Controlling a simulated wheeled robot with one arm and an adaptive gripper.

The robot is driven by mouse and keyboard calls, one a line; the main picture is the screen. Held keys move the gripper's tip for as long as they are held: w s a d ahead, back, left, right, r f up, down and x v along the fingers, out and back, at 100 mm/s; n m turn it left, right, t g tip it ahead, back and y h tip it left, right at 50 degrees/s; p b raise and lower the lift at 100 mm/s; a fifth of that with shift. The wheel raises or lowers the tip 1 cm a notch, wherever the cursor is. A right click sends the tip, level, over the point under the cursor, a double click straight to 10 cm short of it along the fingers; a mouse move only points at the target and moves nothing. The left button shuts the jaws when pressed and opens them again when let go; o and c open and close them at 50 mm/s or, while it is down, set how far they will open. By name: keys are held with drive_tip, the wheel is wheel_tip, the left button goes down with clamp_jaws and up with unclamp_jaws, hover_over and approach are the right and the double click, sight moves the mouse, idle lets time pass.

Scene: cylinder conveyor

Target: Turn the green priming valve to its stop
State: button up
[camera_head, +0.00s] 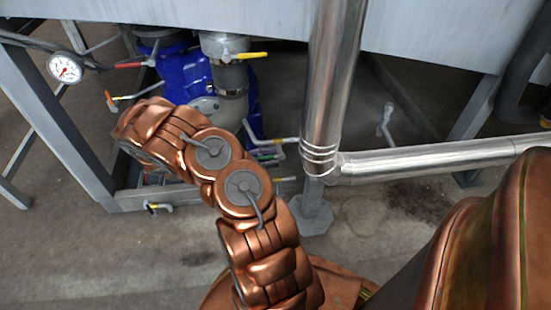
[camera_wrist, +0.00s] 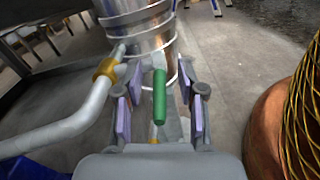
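The green valve handle (camera_wrist: 160,96) is a short rod in the middle of the wrist view, pointing toward the camera. My gripper (camera_wrist: 164,92) is open, with its purple-padded fingers on both sides of the handle. A gap shows on each side, and I see no pad touching it. In the head view a small green part (camera_head: 268,157), which looks like the same handle, shows just right of my copper arm. My gripper is hidden behind my arm there.
A white pipe with a brass collar (camera_wrist: 106,70) runs close along the left of my gripper. A shiny steel pipe (camera_head: 333,80) stands right of the valve. A blue pump body (camera_head: 185,78), yellow lever (camera_head: 250,55) and gauge (camera_head: 65,68) are at left.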

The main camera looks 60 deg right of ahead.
drive_tip(key=shift+x, duration=1)
clamp_jaws()
